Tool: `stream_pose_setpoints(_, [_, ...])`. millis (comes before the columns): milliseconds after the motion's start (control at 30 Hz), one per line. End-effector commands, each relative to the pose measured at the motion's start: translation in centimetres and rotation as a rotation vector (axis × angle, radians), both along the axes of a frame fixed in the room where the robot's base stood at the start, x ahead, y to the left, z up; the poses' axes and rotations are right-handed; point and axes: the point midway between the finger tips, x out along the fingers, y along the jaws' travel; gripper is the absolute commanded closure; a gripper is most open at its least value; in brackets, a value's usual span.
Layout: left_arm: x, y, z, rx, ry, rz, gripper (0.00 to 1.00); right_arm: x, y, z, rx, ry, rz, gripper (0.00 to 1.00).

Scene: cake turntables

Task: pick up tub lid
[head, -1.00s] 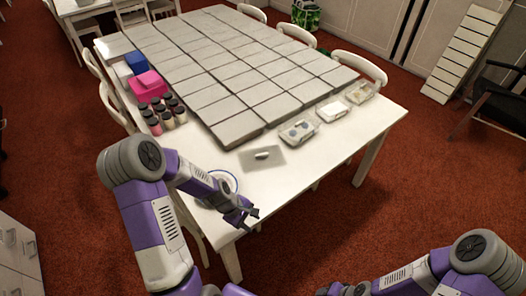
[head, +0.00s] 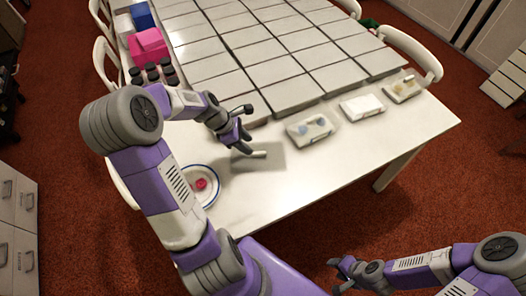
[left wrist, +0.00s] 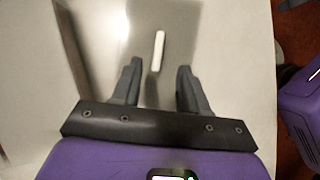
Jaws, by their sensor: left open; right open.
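The tub lid appears to be a flat grey square (head: 272,164) with a pale raised bar handle (head: 256,155), lying on the white table near its front edge. In the left wrist view the handle (left wrist: 158,48) stands ahead of the gap between my fingers. My left gripper (head: 244,130) is open and empty, just behind and left of the handle in the head view, partly covering the lid. It also shows in the left wrist view (left wrist: 159,68). My right gripper (head: 350,270) is open and empty, low in the head view, away from the table.
A plate with a blue rim (head: 213,187) and a red item (head: 201,184) sits left of the lid. Clear tubs (head: 310,128) line the right side, near a block of grey tiles (head: 290,92). Dark-capped jars (head: 152,72) stand behind my left arm.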

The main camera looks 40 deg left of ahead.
Motion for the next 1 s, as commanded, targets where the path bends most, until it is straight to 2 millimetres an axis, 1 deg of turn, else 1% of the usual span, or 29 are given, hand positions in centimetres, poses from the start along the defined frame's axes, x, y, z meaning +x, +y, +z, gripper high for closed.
stream_pose_setpoints(33, [0.2, -0.3, -0.8, -0.003, 0.001, -0.003, 0.56, 0.0, 0.0, -0.4, 0.0, 0.0, 0.0, 0.55])
stream_pose_setpoints(167, [0.8, -0.8, -2.2, -0.002, 0.0, -0.004, 0.56, 0.0, 0.0, -1.2, 0.0, 0.0, 0.0, 0.55])
stream_pose_setpoints(300, [1.7, -1.5, -4.2, -0.002, -0.001, -0.006, 0.56, 0.0, 0.0, -2.5, 0.0, 0.0, 0.0, 0.55])
stream_pose_setpoints(400, [2.1, -2.0, -5.2, -0.001, 0.0, -0.005, 0.56, 0.0, 0.0, -2.9, 0.0, -0.001, 0.0, 0.55])
stream_pose_setpoints(500, [2.4, -2.2, -5.5, 0.0, -0.001, -0.003, 0.56, 0.0, 0.0, -3.1, 0.0, -0.001, 0.0, 0.55])
stream_pose_setpoints(733, [2.4, -2.3, -5.5, 0.001, -0.002, -0.003, 0.56, 0.0, 0.0, -3.0, 0.0, -0.001, 0.0, 0.55])
stream_pose_setpoints(1000, [2.4, -2.2, -5.5, 0.001, -0.002, -0.003, 0.98, 0.0, 0.0, -3.0, 0.0, -0.001, 0.0, 0.55])
